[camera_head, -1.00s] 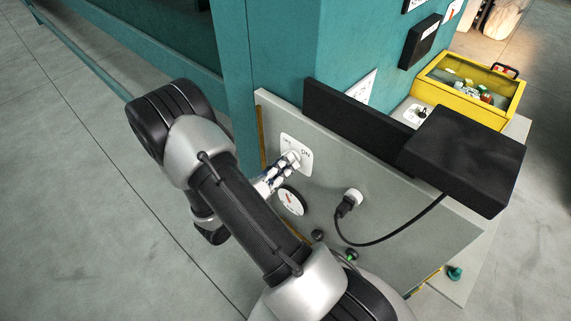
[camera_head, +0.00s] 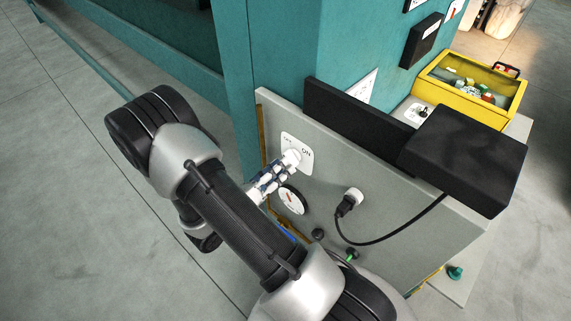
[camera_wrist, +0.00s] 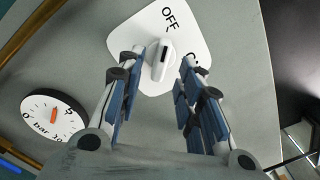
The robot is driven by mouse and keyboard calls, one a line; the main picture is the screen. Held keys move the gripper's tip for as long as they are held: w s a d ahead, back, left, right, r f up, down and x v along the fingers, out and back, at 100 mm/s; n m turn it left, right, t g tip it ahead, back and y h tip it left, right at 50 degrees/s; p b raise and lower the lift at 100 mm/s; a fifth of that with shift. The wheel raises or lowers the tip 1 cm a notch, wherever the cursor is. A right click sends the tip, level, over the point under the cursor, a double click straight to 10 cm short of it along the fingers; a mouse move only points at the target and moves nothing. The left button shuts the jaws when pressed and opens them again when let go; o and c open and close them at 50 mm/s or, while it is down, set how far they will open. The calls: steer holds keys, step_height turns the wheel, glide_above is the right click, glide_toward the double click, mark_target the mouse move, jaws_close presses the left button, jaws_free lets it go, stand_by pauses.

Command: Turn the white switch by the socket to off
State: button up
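The white switch plate (camera_head: 302,143) is on the grey panel, with its white knob (camera_head: 292,158) just beyond my gripper (camera_head: 277,172). In the wrist view the knob (camera_wrist: 161,62) is elongated, and its dark line points up toward the OFF label. The ON label at the right is partly hidden by a finger. My gripper (camera_wrist: 161,67) is open, with a blue-padded finger on each side of the knob and visible gaps between. The white socket (camera_head: 354,195) sits right of the switch, with a black plug and cable in it.
A round gauge (camera_head: 292,200) is just below the switch and also shows in the wrist view (camera_wrist: 53,115). A black box (camera_head: 465,158) juts out at the right. A yellow crate (camera_head: 440,91) stands behind. Open floor lies left.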

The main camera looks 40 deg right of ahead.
steer(key=a, duration=0.9)
steer(key=shift+s, duration=0.35)
steer(key=shift+r, duration=0.1)
